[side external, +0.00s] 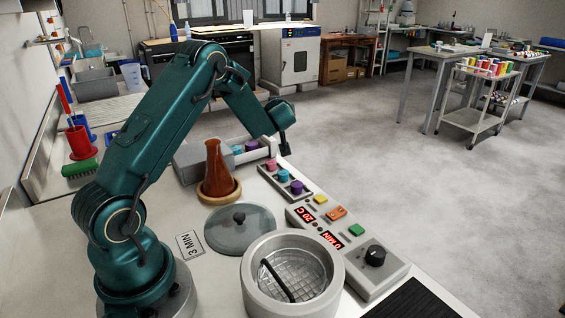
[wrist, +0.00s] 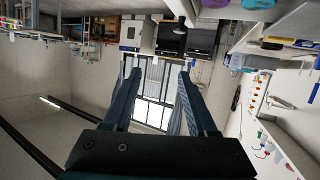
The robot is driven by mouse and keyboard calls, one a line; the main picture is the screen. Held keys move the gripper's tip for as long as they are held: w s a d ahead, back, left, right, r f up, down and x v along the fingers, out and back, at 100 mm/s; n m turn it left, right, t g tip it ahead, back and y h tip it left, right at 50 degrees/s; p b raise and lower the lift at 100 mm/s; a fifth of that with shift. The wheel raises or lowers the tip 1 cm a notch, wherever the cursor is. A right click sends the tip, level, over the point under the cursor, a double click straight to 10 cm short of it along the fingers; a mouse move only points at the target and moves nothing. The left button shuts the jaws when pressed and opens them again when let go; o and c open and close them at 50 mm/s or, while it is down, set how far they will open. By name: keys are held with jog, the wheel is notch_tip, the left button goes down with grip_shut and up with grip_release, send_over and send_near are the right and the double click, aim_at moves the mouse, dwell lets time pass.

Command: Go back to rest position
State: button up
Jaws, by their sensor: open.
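In the side external view my arm is bent over the bench, and my gripper (side external: 284,143) hangs above the bench's far edge, near a grey rack with coloured pieces. The fingers are small there. In the wrist view my gripper (wrist: 156,75) shows two dark fingers spread apart with nothing between them, and the background is the room, upside down, with a window. A round grey drying vessel (side external: 251,281) stands open at the front with a mesh floor and a dark rod inside. Its grey lid (side external: 222,236) with a dark knob lies on the bench beside it.
A brown flask (side external: 214,172) stands on a round cork-coloured ring below my arm. A control panel (side external: 385,279) with red displays and buttons is right of the vessel. A small rack (side external: 304,196) holds coloured caps.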

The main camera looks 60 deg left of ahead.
jog(key=d+r+m+t+h, duration=0.6)
jog(key=d+r+t+h, duration=0.15)
jog(key=d+r, duration=1.1)
jog(key=s+d+f+m+g+h, duration=0.1)
jog(key=s+d+f+m+h, duration=0.2)
jog(key=s+d, duration=0.35)
jog(key=s+d+f+m+g+h, duration=0.1)
jog(key=s+d+f+m+h, duration=0.2)
jog(key=s+d, duration=0.4)
jog(key=s+f+m+g, duration=0.1)
jog(key=s+f+g, duration=0.5)
jog(key=s+f, duration=0.3)
jog(key=shift+s+d+f+m+y, duration=0.15)
jog(key=shift+s+f+m+y, duration=0.15)
jog(key=shift+s, duration=0.9)
